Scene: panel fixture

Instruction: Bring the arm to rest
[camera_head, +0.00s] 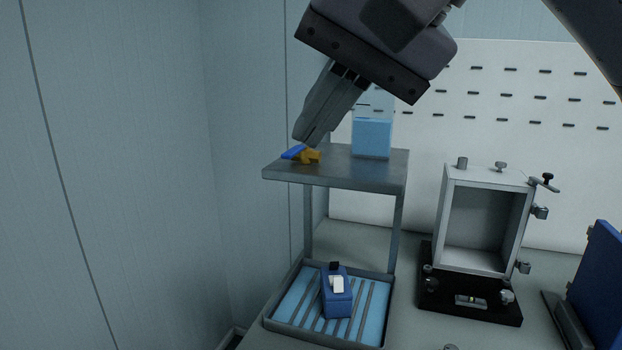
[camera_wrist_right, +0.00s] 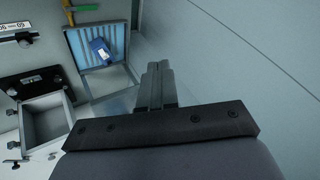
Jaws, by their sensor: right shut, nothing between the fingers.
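My right gripper (camera_head: 310,138) comes down from the top of the head view, its fingers shut and empty. Its fingertips appear just above or in front of the grey shelf (camera_head: 385,175); the exact gap cannot be told. In the right wrist view the shut fingers (camera_wrist_right: 157,72) point away with nothing between them. My left gripper is not in view.
On the shelf are a yellow and blue item (camera_head: 306,156) and a light blue box (camera_head: 372,138). Below, a tray (camera_head: 275,316) holds a blue object (camera_head: 337,298). An open grey frame (camera_head: 487,222) stands right, by a blue panel (camera_head: 600,278).

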